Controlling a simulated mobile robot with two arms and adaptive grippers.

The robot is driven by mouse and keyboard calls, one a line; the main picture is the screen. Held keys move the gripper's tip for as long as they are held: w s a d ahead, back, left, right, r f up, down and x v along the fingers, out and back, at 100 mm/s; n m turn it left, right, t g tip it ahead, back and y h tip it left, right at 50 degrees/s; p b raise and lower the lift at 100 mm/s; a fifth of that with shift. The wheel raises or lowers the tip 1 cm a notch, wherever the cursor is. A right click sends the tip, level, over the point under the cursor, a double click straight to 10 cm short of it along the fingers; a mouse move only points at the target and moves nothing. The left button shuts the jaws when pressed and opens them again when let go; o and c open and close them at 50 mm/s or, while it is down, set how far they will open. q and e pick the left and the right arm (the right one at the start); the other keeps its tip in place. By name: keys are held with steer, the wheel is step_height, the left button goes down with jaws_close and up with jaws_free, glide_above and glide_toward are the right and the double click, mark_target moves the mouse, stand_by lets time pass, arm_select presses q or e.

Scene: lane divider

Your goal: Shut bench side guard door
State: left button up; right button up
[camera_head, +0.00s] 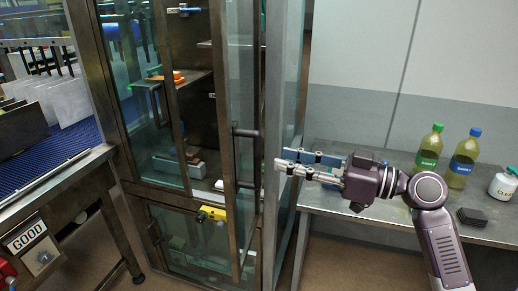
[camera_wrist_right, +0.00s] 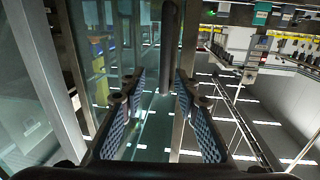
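The guard door on the bench side (camera_head: 243,90) is a glass panel in a dark metal frame on the right of the cabinet. It stands out at an angle from the cabinet and looks ajar. Its dark vertical bar handle (camera_head: 249,158) faces me. My right gripper (camera_head: 281,161) is open and empty, a little right of the handle. In the right wrist view, my right gripper (camera_wrist_right: 152,90) has its fingers wide apart. A dark vertical bar (camera_wrist_right: 169,30), apparently the handle, shows ahead, beyond the fingertips. My left gripper is not in view.
The bench (camera_head: 350,213) at right holds a green-capped bottle (camera_head: 429,150), a blue-capped bottle (camera_head: 464,158), a white jar (camera_head: 503,184) and dark pads (camera_head: 474,217). A blue conveyor (camera_head: 50,158) is at left. A yellow latch piece (camera_head: 211,213) sits low on the cabinet.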

steer(key=p+x, duration=0.1)
steer(key=x, duration=0.1)
steer(key=p+x, duration=0.1)
steer(key=x, duration=0.2)
steer(key=p+x, duration=0.2)
steer(key=shift+s+a+r, duration=0.2)
steer(key=shift+a+r, duration=0.25)
steer(key=shift+a, duration=0.05)
jaws_close()
